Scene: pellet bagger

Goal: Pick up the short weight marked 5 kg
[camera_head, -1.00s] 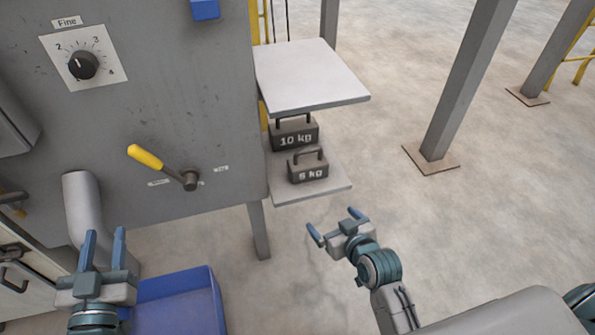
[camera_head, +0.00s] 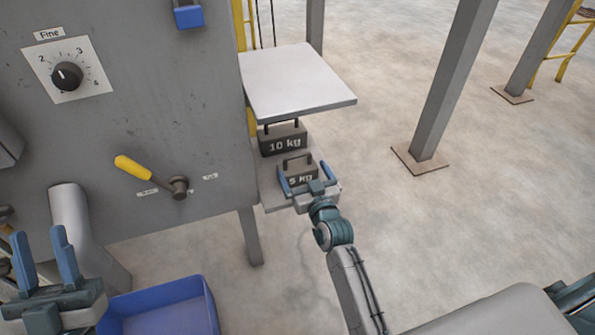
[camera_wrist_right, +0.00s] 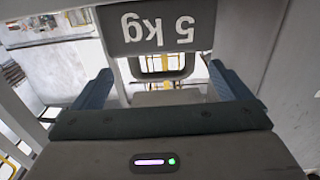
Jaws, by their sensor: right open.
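The short 5 kg weight (camera_head: 301,175) is a dark block with a handle on top, standing on the lower shelf (camera_head: 272,196) in front of the 10 kg weight. My right gripper (camera_head: 303,176) is open at its front, with its fingers to either side in the head view and hiding part of it. In the right wrist view the 5 kg weight (camera_wrist_right: 160,26) shows upside down, and its handle (camera_wrist_right: 162,66) lies between the two open fingers (camera_wrist_right: 160,84). I cannot tell whether the fingers touch it. My left gripper (camera_head: 46,260) is open and empty at the lower left.
The dark 10 kg weight (camera_head: 283,141) stands behind. A grey upper shelf (camera_head: 297,82) overhangs the weights. The grey machine panel (camera_head: 110,120) with a yellow-handled lever (camera_head: 133,168) is on the left. A blue bin (camera_head: 165,309) is below.

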